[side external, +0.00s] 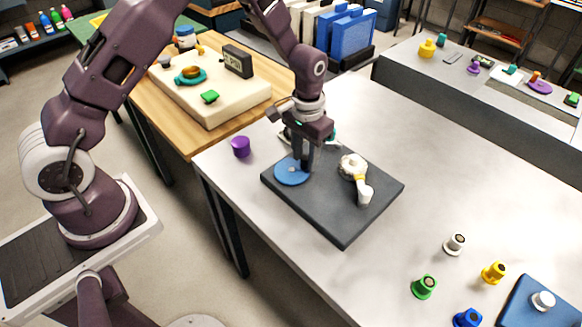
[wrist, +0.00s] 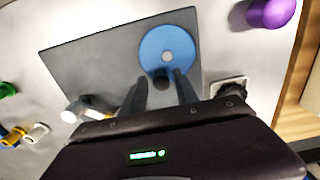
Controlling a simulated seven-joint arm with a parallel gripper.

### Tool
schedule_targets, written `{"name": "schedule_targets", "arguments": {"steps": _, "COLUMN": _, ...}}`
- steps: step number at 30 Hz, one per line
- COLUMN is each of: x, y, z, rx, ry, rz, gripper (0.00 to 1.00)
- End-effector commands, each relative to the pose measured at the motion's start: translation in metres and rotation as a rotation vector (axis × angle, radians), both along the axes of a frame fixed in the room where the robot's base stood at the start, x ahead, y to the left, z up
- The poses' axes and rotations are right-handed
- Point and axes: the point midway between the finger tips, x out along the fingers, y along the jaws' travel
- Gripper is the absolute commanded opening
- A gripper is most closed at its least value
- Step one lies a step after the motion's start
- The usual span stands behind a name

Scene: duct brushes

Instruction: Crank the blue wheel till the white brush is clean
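The blue wheel (side external: 290,172) lies flat at the left part of a dark grey board (side external: 345,228); it also shows in the wrist view (wrist: 178,38). A small dark knob (wrist: 162,84) stands near the wheel's rim. My gripper (side external: 305,169) points down over the wheel's right side. In the wrist view its fingers (wrist: 160,80) are apart, with the knob seen in the gap; I cannot tell if they touch it. A white, brush-like piece (side external: 353,166) with a pale cylindrical end (side external: 365,194) sits at the board's right. Its bristles are too small to judge for dirt.
A purple cup-like piece (side external: 241,146) stands left of the board. White (side external: 455,245), green (side external: 424,287), yellow (side external: 494,272) and blue (side external: 468,318) pieces stand at the front right, near a blue plate (side external: 530,308). An item behind my gripper is partly hidden.

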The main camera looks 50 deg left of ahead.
Motion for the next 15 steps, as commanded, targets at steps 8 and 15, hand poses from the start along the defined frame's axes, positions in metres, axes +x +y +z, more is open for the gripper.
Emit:
{"name": "schedule_targets", "arguments": {"steps": 8, "x": 0.001, "y": 0.0, "z": 0.03, "rx": 0.0, "ry": -0.003, "rz": 0.0, "gripper": 0.36}}
{"name": "schedule_targets", "arguments": {"steps": 15, "x": 0.0, "y": 0.0, "z": 0.054, "rx": 0.0, "ry": -0.002, "rz": 0.0, "gripper": 0.36}}
